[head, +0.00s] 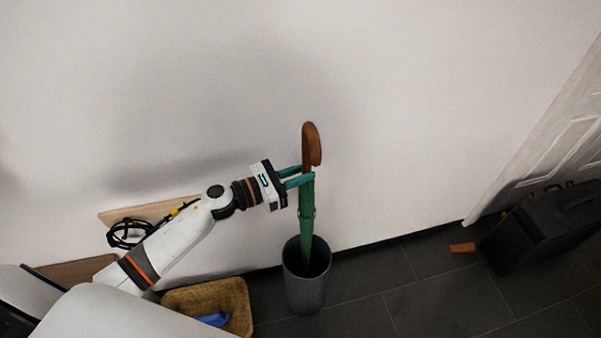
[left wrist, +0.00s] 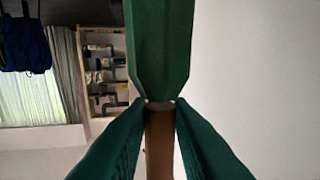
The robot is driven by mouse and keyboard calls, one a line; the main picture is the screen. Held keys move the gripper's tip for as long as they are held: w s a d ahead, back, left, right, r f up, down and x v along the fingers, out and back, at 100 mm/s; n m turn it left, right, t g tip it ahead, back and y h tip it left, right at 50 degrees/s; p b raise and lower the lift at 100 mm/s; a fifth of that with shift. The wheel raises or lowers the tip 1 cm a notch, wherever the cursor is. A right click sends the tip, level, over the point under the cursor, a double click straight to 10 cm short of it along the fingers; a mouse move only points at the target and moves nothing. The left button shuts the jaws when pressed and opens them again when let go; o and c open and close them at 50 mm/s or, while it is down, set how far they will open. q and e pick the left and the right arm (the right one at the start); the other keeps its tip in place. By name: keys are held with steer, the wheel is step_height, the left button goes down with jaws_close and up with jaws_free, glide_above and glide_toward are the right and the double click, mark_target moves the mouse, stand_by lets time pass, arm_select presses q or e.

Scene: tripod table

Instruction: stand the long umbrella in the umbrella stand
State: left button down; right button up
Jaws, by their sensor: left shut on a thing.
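The long umbrella (head: 307,220) is green with a brown hooked handle (head: 312,140) at the top, and it hangs about upright. My left gripper (head: 307,177) is shut on it just below the handle. In the left wrist view the fingers (left wrist: 160,103) close on the brown shaft beside the green canopy (left wrist: 160,45). The dark grey umbrella stand (head: 306,292) is on the floor below. The umbrella's lower end shows within the stand's round opening; I cannot tell how deep it reaches. My right gripper is not in view.
A wicker basket (head: 240,297) with a blue thing in it is left of the stand. A black case (head: 540,228) and a small orange-brown block (head: 462,247) are at the right. A white wall is close behind. The floor right of the stand is clear.

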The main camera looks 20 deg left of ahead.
arm_select(q)
steer(key=c, duration=1.2)
jaws_free()
steer(key=shift+s+a+f, duration=0.1)
steer(key=shift+s+a, duration=0.05)
steer(key=shift+s, duration=0.05)
steer(key=b+v, duration=0.2)
steer(key=v, duration=0.9)
steer(key=shift+s+a, duration=0.15)
steer(key=shift+a, duration=0.05)
